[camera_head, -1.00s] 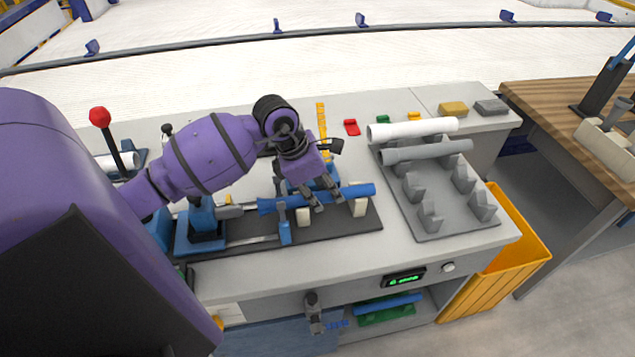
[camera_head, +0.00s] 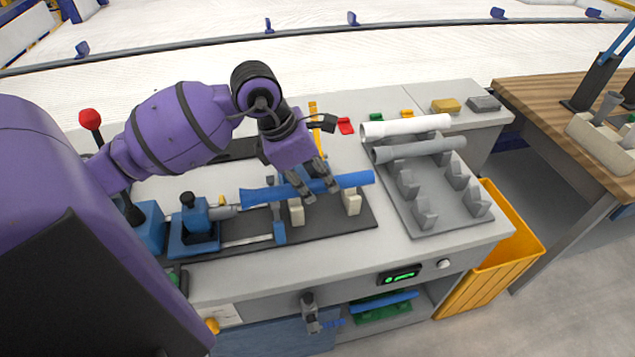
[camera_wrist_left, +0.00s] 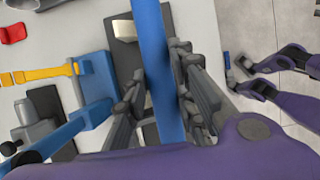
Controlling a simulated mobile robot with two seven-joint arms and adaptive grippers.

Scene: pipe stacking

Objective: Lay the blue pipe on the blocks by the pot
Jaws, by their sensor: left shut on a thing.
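The blue pipe (camera_head: 350,180) is in my left gripper (camera_head: 318,196), which is shut on it near its middle. The pipe lies nearly level over two cream blocks (camera_head: 297,213) on a dark base plate (camera_head: 365,217), seemingly just above them. In the left wrist view the blue pipe (camera_wrist_left: 152,35) runs between the two fingers (camera_wrist_left: 165,108), with a cream block (camera_wrist_left: 124,29) beside it. A blue fixture (camera_head: 195,228) with a grey nozzle stands at the pipe's left end. I cannot make out a pot for certain. My right gripper is not in view.
A grey rack (camera_head: 436,226) to the right has upright holders, with a white pipe (camera_head: 405,127) and a grey pipe (camera_head: 420,149) at its back. A yellow bin (camera_head: 510,230) stands beside the bench. A red-knobbed lever (camera_head: 90,121) stands at the left.

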